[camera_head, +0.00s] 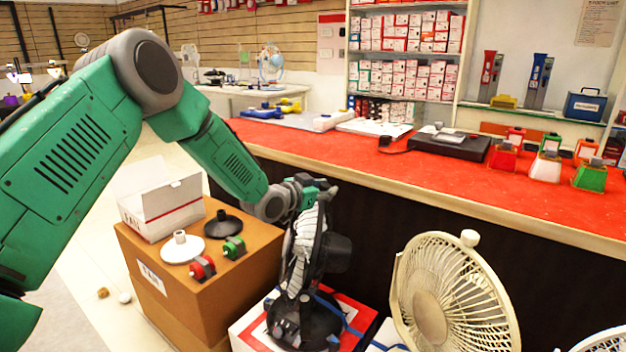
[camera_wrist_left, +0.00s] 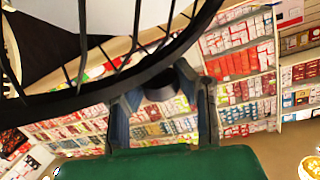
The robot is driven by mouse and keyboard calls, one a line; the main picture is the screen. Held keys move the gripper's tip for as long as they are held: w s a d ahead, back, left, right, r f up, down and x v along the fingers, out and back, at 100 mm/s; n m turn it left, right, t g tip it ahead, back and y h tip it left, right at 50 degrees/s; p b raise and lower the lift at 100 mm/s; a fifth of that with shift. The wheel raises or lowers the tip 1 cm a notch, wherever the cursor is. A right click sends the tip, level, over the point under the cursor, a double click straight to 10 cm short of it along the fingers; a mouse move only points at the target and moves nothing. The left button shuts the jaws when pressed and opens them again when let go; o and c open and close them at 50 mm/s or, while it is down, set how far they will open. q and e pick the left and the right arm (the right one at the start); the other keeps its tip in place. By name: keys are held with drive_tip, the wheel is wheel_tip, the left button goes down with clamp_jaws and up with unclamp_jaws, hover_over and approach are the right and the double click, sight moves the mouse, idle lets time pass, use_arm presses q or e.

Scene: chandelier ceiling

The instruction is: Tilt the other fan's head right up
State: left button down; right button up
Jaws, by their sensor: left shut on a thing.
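A black fan with a pale-bladed head (camera_head: 303,245) stands on a red and white box, its head seen nearly edge-on and facing left. Its base (camera_head: 305,322) is black. My left gripper (camera_head: 322,193) is at the top of this head, shut on its rim. In the left wrist view the black cage rim (camera_wrist_left: 75,100) crosses the top, with my gripper's fingers (camera_wrist_left: 165,98) at it. A cream fan (camera_head: 452,300) stands to the right, its round head upright and facing front-left. My right gripper is not in view.
A cardboard box (camera_head: 190,295) at left bears a white open box, two round bases and small red and green parts. A red-topped counter (camera_head: 450,185) runs behind the fans. Part of a white fan (camera_head: 603,340) shows at the lower right corner.

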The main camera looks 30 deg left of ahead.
use_arm(q)
drive_tip(key=shift+m+g+y, duration=0.4)
drive_tip(key=shift+m+g, duration=0.3)
drive_tip(key=shift+g, duration=0.1)
drive_tip(key=shift+w+d+f+p, duration=0.45)
drive_tip(key=shift+w+d, duration=0.1)
drive_tip(key=shift+d, duration=0.3)
drive_tip(key=shift+w+d+f+p, duration=0.35)
drive_tip(key=shift+w+d, duration=0.2)
drive_tip(key=shift+d, duration=0.3)
drive_tip(key=c, duration=1.2)
unclamp_jaws()
drive_tip(key=shift+f, duration=0.1)
drive_tip(key=v, duration=1.2)
drive_tip(key=shift+f, duration=0.15)
